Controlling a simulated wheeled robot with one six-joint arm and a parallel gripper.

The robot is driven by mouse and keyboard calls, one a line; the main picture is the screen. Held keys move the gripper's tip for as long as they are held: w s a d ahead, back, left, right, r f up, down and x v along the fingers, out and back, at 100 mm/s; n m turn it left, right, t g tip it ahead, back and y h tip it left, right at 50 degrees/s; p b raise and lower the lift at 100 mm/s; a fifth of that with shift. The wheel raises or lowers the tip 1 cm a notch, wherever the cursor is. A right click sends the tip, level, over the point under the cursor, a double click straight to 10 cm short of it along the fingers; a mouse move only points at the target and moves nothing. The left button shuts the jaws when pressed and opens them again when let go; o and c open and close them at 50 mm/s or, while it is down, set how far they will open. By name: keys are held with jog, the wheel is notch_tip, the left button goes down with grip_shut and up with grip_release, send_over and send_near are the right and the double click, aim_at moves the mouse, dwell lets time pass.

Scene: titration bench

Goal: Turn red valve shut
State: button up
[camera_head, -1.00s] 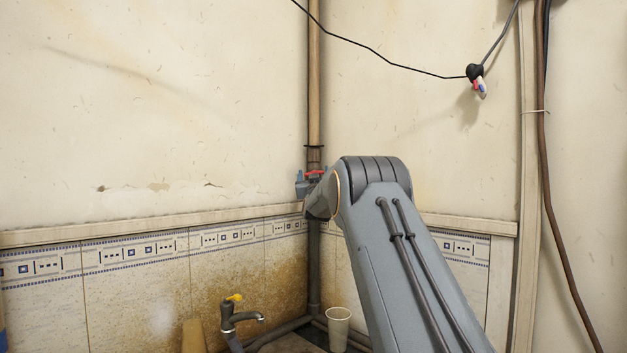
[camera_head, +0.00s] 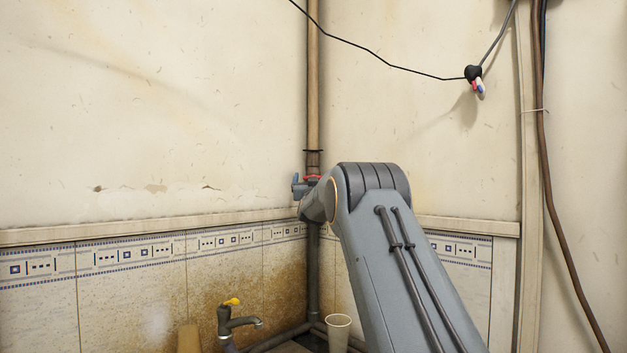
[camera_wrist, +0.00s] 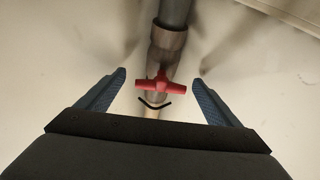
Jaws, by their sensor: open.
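The red valve (camera_wrist: 159,85) is a red bar handle on the vertical pipe (camera_wrist: 175,14). In the wrist view it lies crosswise to the pipe, centred between the two blue fingers of my gripper (camera_wrist: 158,90). The fingers are spread wide, with a gap on either side of the handle, and hold nothing. In the head view, a small part of the red valve (camera_head: 312,178) shows on the corner pipe, and my arm hides the rest. A bit of my gripper (camera_head: 297,187) shows at its left.
A tap with a yellow handle (camera_head: 233,322) and a pale cup (camera_head: 339,332) stand low in front of the corner. A black cable (camera_head: 375,50) hangs across the wall above. A brown cable (camera_head: 548,180) runs down at the right.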

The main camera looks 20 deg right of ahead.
jog(key=shift+s+a, duration=0.1)
jog(key=b+v, duration=0.3)
jog(key=v, duration=0.4)
jog(key=shift+s+f, duration=0.15)
jog(key=shift+s, duration=0.1)
dwell(0.4)
